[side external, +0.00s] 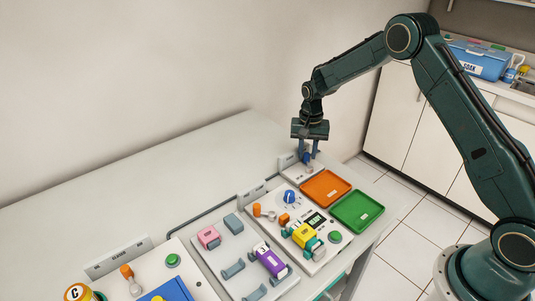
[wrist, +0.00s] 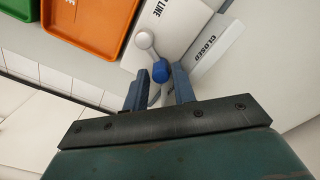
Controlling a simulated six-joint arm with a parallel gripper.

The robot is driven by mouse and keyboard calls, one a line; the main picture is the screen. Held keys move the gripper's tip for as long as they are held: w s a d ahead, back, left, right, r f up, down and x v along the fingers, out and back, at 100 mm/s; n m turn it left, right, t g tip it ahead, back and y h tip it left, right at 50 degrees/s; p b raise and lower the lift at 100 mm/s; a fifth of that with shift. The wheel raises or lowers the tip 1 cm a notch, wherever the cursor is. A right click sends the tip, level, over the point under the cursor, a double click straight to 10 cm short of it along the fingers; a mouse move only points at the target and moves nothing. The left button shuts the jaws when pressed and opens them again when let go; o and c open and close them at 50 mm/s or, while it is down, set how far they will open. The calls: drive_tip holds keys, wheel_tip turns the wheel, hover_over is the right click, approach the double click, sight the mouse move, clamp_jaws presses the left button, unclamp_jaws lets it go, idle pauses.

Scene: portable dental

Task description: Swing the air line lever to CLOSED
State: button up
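The air line lever has a blue knob (wrist: 160,71) joined by a short arm to a pale round hub (wrist: 145,40) on a white panel marked "LINE" (wrist: 180,18). A raised strip beside the panel reads "CLOSED" (wrist: 208,42); the lever does not point at that word in the wrist view. My gripper (wrist: 158,88) is open, with its fingers apart on either side of the knob. No clear contact shows. In the side view my gripper (side external: 308,150) points down over the panel (side external: 297,176), with the blue knob (side external: 306,158) between the fingers.
An orange tray (side external: 326,187) and a green tray (side external: 357,210) lie close beside the lever panel. A panel with a blue dial (side external: 289,197) and a yellow piece (side external: 303,235) stands nearer the camera. The table behind is clear up to the wall.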

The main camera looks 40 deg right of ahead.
drive_tip(key=shift+d, duration=0.1)
drive_tip(key=shift+s+d+r+m, duration=0.1)
drive_tip(key=shift+s+d+m, duration=0.05)
drive_tip(key=shift+m, duration=0.5)
drive_tip(key=shift+s+d+m, duration=0.1)
drive_tip(key=shift+d+m, duration=0.05)
drive_tip(key=shift+m, duration=0.5)
wheel_tip(320, 180, up, 14)
drive_tip(key=s+a+r+n+t, duration=0.1)
drive_tip(key=s+a+r+n, duration=0.1)
drive_tip(key=s+r, duration=0.4)
drive_tip(key=s+a+r+n+t, duration=0.1)
drive_tip(key=s+a+r+n, duration=0.2)
drive_tip(key=s+r, duration=0.4)
drive_tip(key=shift+s+a+r+t, duration=0.3)
drive_tip(key=shift+s, duration=0.45)
drive_tip(key=shift+w, duration=0.1)
drive_tip(key=w+d+f+m+g, duration=0.1)
drive_tip(key=w+d+f+m, duration=0.1)
drive_tip(key=w+f, duration=0.5)
drive_tip(key=w+d+f+m+g, duration=0.1)
drive_tip(key=w+d+f+m, duration=0.2)
drive_tip(key=w+f, duration=0.4)
drive_tip(key=shift+d+g, duration=0.25)
drive_tip(key=shift+g, duration=0.05)
drive_tip(key=shift+w+f, duration=0.1)
drive_tip(key=shift+f, duration=0.05)
